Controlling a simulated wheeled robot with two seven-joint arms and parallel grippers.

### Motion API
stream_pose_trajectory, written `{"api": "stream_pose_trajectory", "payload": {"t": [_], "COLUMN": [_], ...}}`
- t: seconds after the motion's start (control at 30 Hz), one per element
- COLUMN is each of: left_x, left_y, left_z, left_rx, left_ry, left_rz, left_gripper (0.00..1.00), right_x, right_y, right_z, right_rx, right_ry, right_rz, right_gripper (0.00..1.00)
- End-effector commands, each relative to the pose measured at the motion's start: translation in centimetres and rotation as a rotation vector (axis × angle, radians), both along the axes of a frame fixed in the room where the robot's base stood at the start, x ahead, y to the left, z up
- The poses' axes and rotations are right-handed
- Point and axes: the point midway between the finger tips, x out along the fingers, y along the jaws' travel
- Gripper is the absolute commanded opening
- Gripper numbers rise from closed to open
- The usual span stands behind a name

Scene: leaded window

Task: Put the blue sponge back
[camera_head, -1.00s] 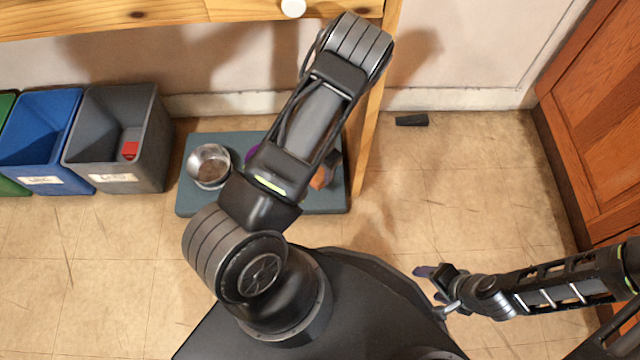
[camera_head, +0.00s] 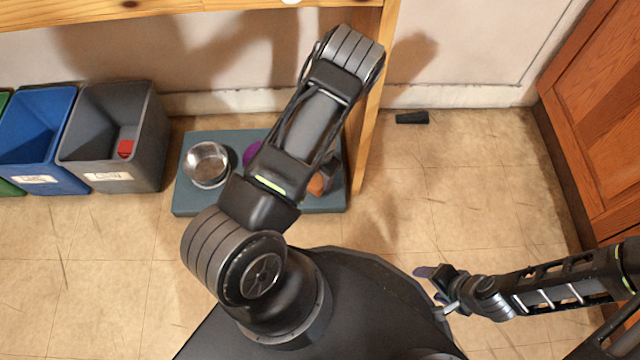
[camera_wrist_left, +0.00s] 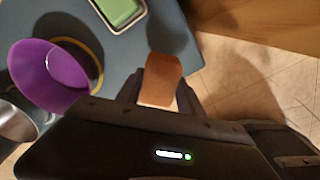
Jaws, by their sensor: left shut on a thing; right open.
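I cannot make out a blue sponge in either view. My left gripper (camera_wrist_left: 160,92) is shut on an orange-brown block (camera_wrist_left: 162,76), low over the blue-grey mat (camera_wrist_left: 185,40). In the head view the block (camera_head: 319,184) shows just beside my left arm, which hides most of that gripper. I cannot tell whether the block touches the mat (camera_head: 250,206). My right gripper (camera_head: 440,285) is open at the lower right, above the floor.
On the mat are a metal bowl (camera_head: 207,165), a purple bowl (camera_wrist_left: 48,75) and a green thing in a pale-rimmed tray (camera_wrist_left: 118,10). Grey (camera_head: 150,130) and blue (camera_head: 65,110) bins stand left. A wooden table leg (camera_head: 366,140) rises close to my left arm. Floor right is mostly clear.

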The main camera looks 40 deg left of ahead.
Motion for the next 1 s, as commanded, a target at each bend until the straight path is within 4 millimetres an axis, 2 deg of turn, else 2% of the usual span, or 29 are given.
{"api": "stream_pose_trajectory", "payload": {"t": [0.1,0.23,0.63,0.67,0.9,1.0], "left_x": [-0.1,0.0,0.0,0.0,0.0,0.0], "left_y": [0.0,0.0,0.0,0.0,0.0,0.0], "left_z": [-2.3,-4.2,-4.7,-4.6,-4.6,-4.6], "left_rx": [-0.001,0.000,0.000,0.000,0.000,0.000], "left_ry": [0.002,0.000,0.000,0.000,0.000,0.000], "left_rz": [0.001,0.000,0.000,0.000,0.000,0.000], "left_gripper": [0.12,0.12,0.12,0.46,0.66,0.66], "right_x": [0.1,0.3,0.4,0.4,0.4,0.4], "right_y": [0.0,0.0,0.1,0.0,0.1,0.1], "right_z": [-1.4,-2.4,-2.5,-2.5,-2.4,-2.4], "right_rx": [-0.001,-0.001,-0.002,-0.002,-0.002,-0.002], "right_ry": [-0.003,-0.008,-0.012,-0.012,-0.011,-0.011], "right_rz": [-0.002,-0.004,-0.005,-0.005,-0.005,-0.005], "right_gripper": [0.65,0.65,0.65,0.65,0.65,0.65]}}
